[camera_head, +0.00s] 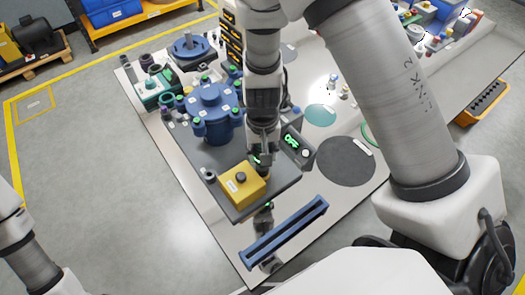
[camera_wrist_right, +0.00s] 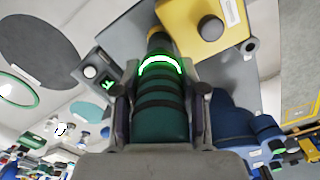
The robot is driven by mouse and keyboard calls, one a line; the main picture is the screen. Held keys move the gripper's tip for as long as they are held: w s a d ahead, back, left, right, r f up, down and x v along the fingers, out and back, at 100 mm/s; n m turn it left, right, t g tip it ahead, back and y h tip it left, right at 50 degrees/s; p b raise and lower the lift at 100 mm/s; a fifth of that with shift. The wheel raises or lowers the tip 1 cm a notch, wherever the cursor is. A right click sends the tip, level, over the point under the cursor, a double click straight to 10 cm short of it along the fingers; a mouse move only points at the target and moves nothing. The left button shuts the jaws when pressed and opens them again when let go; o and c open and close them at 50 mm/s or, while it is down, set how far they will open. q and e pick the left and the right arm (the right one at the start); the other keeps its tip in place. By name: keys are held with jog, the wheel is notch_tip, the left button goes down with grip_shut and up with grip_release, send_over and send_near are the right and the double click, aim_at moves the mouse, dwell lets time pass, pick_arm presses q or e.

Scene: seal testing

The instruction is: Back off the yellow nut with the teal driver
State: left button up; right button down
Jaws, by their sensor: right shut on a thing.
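My right gripper (camera_head: 262,160) points down over the grey base plate (camera_head: 275,190), just behind the yellow box. In the right wrist view, my right gripper (camera_wrist_right: 160,98) is shut on the teal driver (camera_wrist_right: 160,120), with one finger on each side. The driver has dark bands and a lit green ring near its far end. Its dark nose (camera_wrist_right: 159,42) points toward the plate beside the yellow box. My left gripper is out of view.
The yellow box (camera_head: 237,194) with a black knob stands close to the driver. A blue flanged vessel (camera_head: 213,128) with green-topped posts stands behind it. A small display (camera_head: 291,141) reads OFF. A blue rail (camera_head: 285,231) lies in front; a dark round mat (camera_head: 346,161) lies right.

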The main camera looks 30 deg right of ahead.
dwell(0.3)
notch_tip(320, 180, up, 2)
jog(key=shift+w+p, duration=0.1)
jog(key=shift+p, duration=0.9)
notch_tip(320, 180, up, 3)
jog(key=p, duration=0.2)
jog(key=shift+p, duration=0.4)
